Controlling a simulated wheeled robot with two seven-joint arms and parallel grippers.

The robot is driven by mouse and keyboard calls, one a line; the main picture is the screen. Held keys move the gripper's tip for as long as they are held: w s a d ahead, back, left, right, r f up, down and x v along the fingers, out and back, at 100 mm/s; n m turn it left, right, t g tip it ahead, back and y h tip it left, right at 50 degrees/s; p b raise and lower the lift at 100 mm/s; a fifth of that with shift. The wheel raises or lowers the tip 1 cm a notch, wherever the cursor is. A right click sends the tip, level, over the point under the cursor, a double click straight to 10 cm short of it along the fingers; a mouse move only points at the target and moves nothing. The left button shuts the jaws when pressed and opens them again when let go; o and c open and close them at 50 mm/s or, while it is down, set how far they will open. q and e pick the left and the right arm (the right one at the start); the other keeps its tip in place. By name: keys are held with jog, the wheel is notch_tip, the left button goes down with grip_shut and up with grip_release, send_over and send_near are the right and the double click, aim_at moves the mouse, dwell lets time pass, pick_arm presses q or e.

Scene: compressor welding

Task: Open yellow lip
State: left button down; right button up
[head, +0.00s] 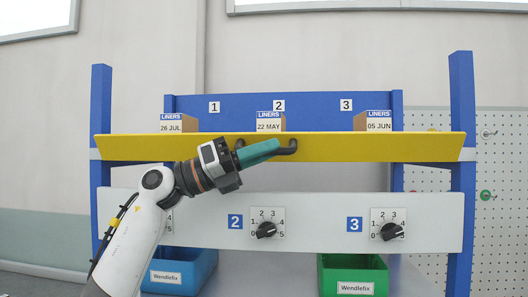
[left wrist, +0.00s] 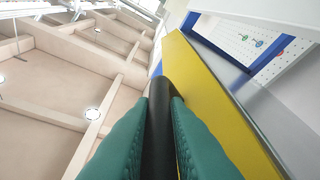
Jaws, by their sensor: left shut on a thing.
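The yellow lip (head: 370,147) is a long yellow board across the front of the blue shelf rack. It also shows in the left wrist view (left wrist: 208,100). A dark handle (head: 290,146) sits at its middle. My left gripper (head: 272,147) reaches the handle from the left, its green fingers shut on it. In the left wrist view the dark handle bar (left wrist: 159,120) lies between the two green fingers. The fingers hide part of the handle in the head view. My right gripper is not in view.
Cardboard liner boxes (head: 378,122) stand behind the lip. Below is a white panel (head: 325,212) with black dials (head: 266,230). A blue bin (head: 190,270) and a green bin (head: 353,275) sit beneath it. Blue posts (head: 461,90) flank the rack.

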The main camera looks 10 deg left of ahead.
pick_arm(q)
jog(key=shift+f+m+g, duration=0.35)
jog(key=shift+m+g, duration=0.05)
jog(key=shift+m, duration=0.5)
jog(key=c, duration=1.4)
grip_release()
jog(key=shift+s+a+f+b, duration=0.1)
jog(key=shift+a+f+b, duration=0.1)
jog(key=shift+b, duration=0.1)
jog(key=b+v, duration=0.4)
jog(key=v, duration=0.7)
jog(key=shift+a+f, duration=0.2)
jog(key=shift+a, duration=0.1)
